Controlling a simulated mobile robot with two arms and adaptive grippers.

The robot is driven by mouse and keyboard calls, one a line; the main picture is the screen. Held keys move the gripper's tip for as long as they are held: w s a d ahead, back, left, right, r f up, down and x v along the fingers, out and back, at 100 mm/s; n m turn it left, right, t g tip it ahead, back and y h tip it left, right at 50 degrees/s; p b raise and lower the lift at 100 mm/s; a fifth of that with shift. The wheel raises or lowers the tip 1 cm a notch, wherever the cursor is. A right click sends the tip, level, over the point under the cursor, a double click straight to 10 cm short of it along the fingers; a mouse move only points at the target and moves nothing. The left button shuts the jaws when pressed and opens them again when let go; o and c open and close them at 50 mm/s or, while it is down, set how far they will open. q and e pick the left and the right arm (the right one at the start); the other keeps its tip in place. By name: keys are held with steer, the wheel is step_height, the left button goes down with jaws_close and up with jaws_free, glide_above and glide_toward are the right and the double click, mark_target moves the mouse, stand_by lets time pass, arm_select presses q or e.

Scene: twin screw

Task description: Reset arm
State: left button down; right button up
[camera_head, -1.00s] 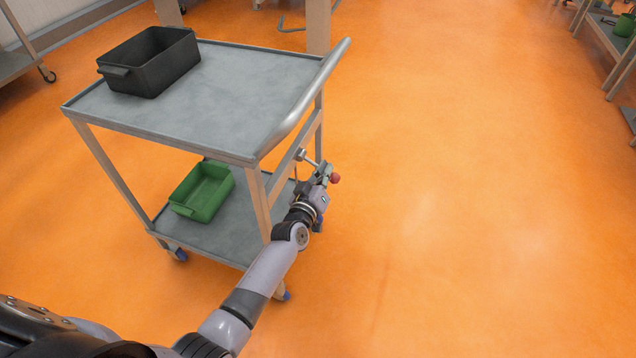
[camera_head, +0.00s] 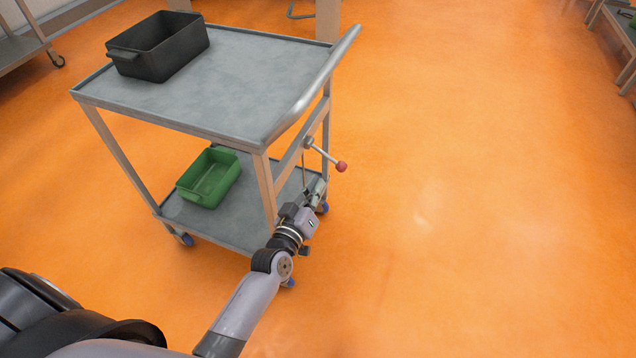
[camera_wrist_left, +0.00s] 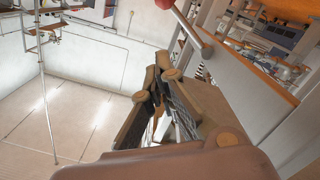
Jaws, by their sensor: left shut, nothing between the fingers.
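My left gripper (camera_head: 318,187) is at the right side of the cart, low by its near right corner, below a lever with a red knob (camera_head: 342,166). It is shut and empty, and a gap separates it from the knob. In the left wrist view its fingers (camera_wrist_left: 155,80) come together at the middle. The lever (camera_wrist_left: 190,28) shows there at the top, apart from the fingers. The lever sticks out from the cart's side and slopes down to the right in the head view. My right gripper is not in view.
The grey two-shelf cart (camera_head: 240,85) stands on an orange floor. A black bin (camera_head: 158,45) sits on its top shelf and a green bin (camera_head: 210,178) on its lower shelf. The floor to the right (camera_head: 470,200) is clear. A bench (camera_head: 612,25) stands far right.

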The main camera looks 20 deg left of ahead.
arm_select(q)
steer(key=s+d+f+m+g+h, duration=0.1)
steer(key=s+f+m+g, duration=0.25)
steer(key=s+f, duration=0.45)
steer(key=s+d+f+m+g, duration=0.2)
steer(key=s+f+g, duration=0.3)
steer(key=f, duration=0.6)
steer(key=s+a+f+m+g+y, duration=0.1)
steer(key=s+a+f+g, duration=0.15)
steer(key=s+f, duration=0.45)
steer(key=s+a+f+m+g+y, duration=0.15)
steer(key=s+f+g, duration=0.25)
steer(key=s, duration=0.6)
steer(key=s+a+p, duration=0.2)
steer(key=s+p, duration=0.6)
steer(key=s+a+g+p, duration=0.1)
steer(key=s+p, duration=0.7)
steer(key=s, duration=0.1)
steer(key=shift+s+a+g, duration=0.15)
steer(key=shift+a+g, duration=0.15)
steer(key=shift+a, duration=0.1)
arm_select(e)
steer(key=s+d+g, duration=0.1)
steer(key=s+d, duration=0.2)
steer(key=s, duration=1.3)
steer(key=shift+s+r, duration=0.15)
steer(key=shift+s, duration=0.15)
